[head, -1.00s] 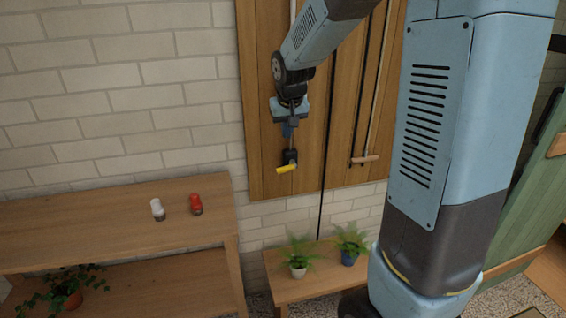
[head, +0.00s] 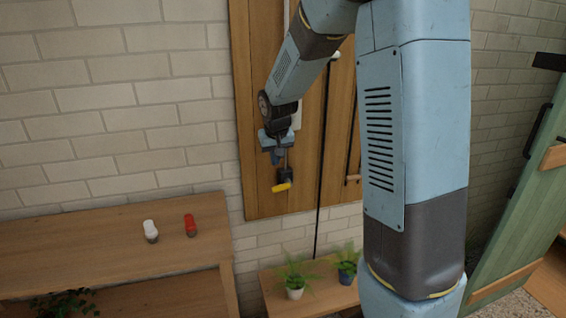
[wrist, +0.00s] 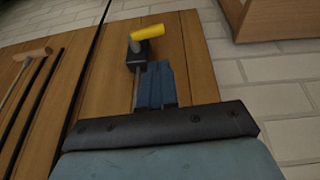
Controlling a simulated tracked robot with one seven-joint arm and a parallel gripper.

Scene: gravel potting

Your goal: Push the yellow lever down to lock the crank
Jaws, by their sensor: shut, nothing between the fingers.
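The yellow lever (head: 281,187) sticks out from a dark bracket (head: 285,178) low on the wooden wall panel. In the wrist view the yellow lever (wrist: 147,33) stands out sideways from the dark block (wrist: 135,59). My gripper (head: 278,160) is just above the lever in the head view, pointing down. In the wrist view the shut fingers of my gripper (wrist: 156,72) lie close beside the block and a thin metal rod (wrist: 136,92). I cannot tell whether they touch the lever. A crank is not clearly made out.
A wooden panel (head: 248,150) backs the lever, with a rod and wooden handle (head: 352,180) to the right. A wooden shelf (head: 100,235) at left holds a white shaker (head: 150,230) and a red shaker (head: 190,224). Potted plants (head: 295,280) stand on a low bench below.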

